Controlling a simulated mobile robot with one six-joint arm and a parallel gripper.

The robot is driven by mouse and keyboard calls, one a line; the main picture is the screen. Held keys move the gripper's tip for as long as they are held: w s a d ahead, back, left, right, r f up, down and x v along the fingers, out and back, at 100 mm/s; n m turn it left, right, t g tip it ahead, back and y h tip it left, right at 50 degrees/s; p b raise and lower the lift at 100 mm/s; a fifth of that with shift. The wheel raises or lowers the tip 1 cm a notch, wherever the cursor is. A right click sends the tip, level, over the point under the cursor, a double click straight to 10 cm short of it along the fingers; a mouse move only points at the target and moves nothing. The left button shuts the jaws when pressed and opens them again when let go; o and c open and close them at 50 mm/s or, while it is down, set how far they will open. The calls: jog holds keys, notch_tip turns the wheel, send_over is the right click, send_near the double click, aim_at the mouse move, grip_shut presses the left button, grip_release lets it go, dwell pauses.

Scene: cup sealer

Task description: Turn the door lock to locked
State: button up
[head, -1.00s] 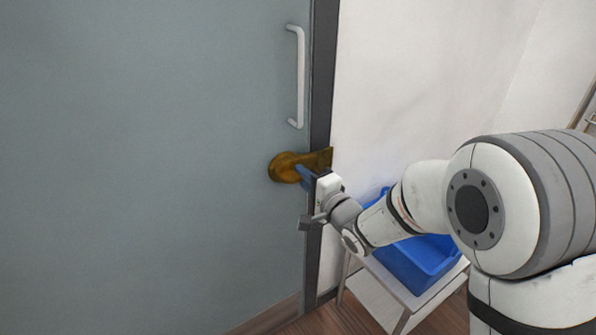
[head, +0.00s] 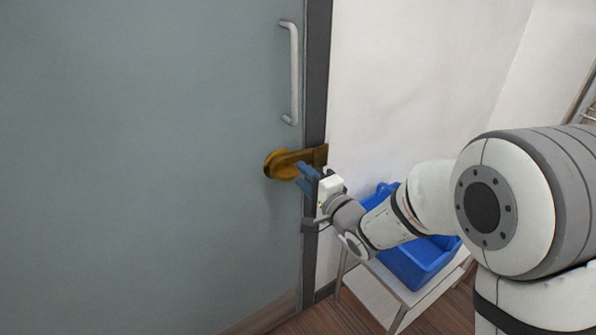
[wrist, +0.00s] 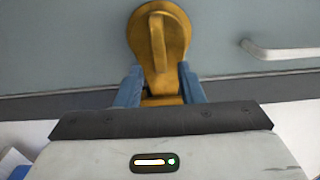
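The brass door lock (head: 279,164) sits near the right edge of the grey door (head: 150,150). Its lever lies roughly level, pointing right toward a brass piece (head: 320,155) on the door frame. In the wrist view the lock (wrist: 157,40) is a round plate with the narrow lever running down its middle toward my gripper. My gripper (head: 303,176) is just in front of and slightly below the lever. Its blue fingers (wrist: 160,75) are apart, one on each side of the brass, with gaps visible. Nothing is gripped. Exact depth to the lever is hard to tell.
A white pull handle (head: 293,72) is above the lock; it also shows in the wrist view (wrist: 280,50). A blue bin (head: 420,262) on a white stand (head: 372,293) is below my arm. The dark door frame (head: 317,100) meets a white wall.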

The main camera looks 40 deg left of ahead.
jog(key=v, duration=0.6)
jog(key=shift+w, duration=0.1)
jog(key=w+d+r+t+h+p, duration=0.25)
jog(key=w+d+h, duration=0.2)
jog(key=d, duration=0.25)
jog(key=w+d+r+t+h+p, duration=0.2)
jog(key=w+d+r+h+p, duration=0.15)
jog(key=w+d, duration=0.2)
jog(key=d+r+n+h+p, duration=0.1)
jog(key=d+r+h+p, duration=0.15)
jog(key=d, duration=0.55)
jog(key=d+r+h+p, duration=0.1)
jog(key=d+r+h, duration=0.15)
jog(key=d, duration=0.65)
jog(key=s+d+r+n+g+h+p, duration=0.1)
jog(key=s+d+r+g+h+p, duration=0.1)
jog(key=s+d, duration=0.6)
jog(key=s+d+r+n+g+h+p, duration=0.1)
jog(key=s+d+r+g+h+p, duration=0.1)
jog(key=s+d, duration=0.6)
jog(key=s+r+g+p, duration=0.1)
jog(key=s+g+p, duration=0.1)
jog(key=s+g, duration=0.1)
jog(key=shift+s+r+n, duration=0.2)
jog(key=shift+r+n, duration=0.1)
jog(key=shift+n, duration=0.1)
